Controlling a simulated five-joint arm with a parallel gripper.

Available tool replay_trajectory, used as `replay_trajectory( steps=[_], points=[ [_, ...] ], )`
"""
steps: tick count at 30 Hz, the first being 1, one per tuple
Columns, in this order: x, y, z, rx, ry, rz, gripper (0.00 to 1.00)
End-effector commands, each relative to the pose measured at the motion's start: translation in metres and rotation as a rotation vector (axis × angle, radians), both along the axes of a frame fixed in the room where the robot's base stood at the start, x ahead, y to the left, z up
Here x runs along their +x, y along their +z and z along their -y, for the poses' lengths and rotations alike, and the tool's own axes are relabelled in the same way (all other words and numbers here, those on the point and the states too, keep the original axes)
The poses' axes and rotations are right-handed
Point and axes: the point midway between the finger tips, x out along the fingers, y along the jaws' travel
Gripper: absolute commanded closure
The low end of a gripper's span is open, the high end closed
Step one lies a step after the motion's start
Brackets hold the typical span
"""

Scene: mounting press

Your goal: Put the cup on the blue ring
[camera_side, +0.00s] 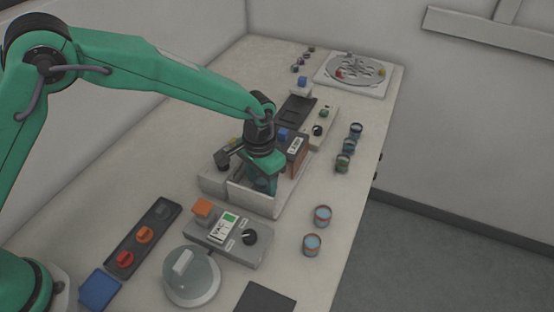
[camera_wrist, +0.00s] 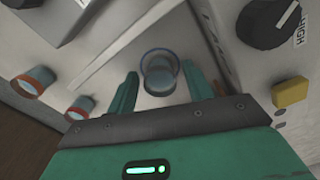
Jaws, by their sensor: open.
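My gripper (camera_side: 262,188) points down into the pale open-fronted box of the press (camera_side: 250,200). In the wrist view its two green fingers (camera_wrist: 161,97) are open, one on each side of a pale blue-grey cup (camera_wrist: 160,82). I see a gap on both sides of the cup. A dark blue ring (camera_wrist: 160,50) shows around the far end of the cup, over a light surface. The cup appears to stand on or within this ring, but I cannot tell the exact contact. In the side view the gripper and box wall hide this cup.
Two orange-banded cups (camera_side: 322,215) stand to the right of the box, also in the wrist view (camera_wrist: 80,107). Several darker cups (camera_side: 349,146) stand further back. A grey control unit (camera_side: 225,236) with a knob is in front of the box. Box walls stand close around my gripper.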

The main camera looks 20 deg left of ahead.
Motion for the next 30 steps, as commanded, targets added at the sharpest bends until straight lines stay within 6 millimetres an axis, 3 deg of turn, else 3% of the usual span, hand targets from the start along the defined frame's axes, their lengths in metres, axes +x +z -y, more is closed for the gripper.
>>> replay_trajectory(
  steps=[11, 30],
  points=[
    [0.001, 0.020, 0.000, -0.001, 0.000, 0.003, 0.49],
    [0.001, 0.113, 0.000, -0.001, 0.000, 0.002, 0.49]
  ],
)
